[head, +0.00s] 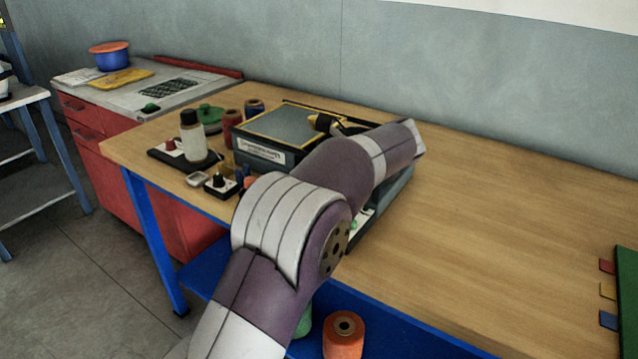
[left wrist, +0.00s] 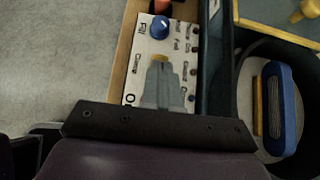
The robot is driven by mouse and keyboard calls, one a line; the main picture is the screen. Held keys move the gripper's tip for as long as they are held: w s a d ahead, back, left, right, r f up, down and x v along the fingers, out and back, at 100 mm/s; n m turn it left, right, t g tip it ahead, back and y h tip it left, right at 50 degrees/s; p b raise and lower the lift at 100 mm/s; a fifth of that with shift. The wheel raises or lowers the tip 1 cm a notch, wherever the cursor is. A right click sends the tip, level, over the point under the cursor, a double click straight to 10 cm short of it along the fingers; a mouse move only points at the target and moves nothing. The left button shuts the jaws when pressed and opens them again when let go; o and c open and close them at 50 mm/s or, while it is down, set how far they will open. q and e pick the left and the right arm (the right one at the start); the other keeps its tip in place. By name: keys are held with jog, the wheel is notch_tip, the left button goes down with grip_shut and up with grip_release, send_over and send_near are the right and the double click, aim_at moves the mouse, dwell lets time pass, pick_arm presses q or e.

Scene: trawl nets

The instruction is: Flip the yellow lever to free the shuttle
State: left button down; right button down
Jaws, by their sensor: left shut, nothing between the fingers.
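In the left wrist view my left gripper (left wrist: 160,88) is shut and empty, its fingers pointing down over a white control panel (left wrist: 136,66). A small yellow piece, which looks like the yellow lever (left wrist: 163,65), shows right at the fingertips near the "Clamp" label; I cannot tell whether they touch. A blue shuttle-like piece (left wrist: 283,112) lies in a dark rounded recess at the right, beside a thin yellow bar (left wrist: 258,107). In the head view my left arm hides the gripper and most of the panel. My right gripper is not in view.
A blue knob (left wrist: 160,27) sits on the panel above the fingers. The dark-framed machine (head: 262,154) stands on the wooden bench (head: 520,190). A bottle (head: 193,137) and several spools stand left of it. The bench to the right is mostly clear.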

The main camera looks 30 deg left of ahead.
pick_arm(q)
jog(key=shift+w+a+r, duration=0.1)
jog(key=shift+a+r, duration=0.1)
jog(key=shift+a, duration=0.3)
jog(key=shift+a+r, duration=0.15)
jog(key=shift+a, duration=0.3)
jog(key=shift+r, duration=0.1)
jog(key=shift+r+p, duration=0.65)
jog(key=shift+r, duration=0.1)
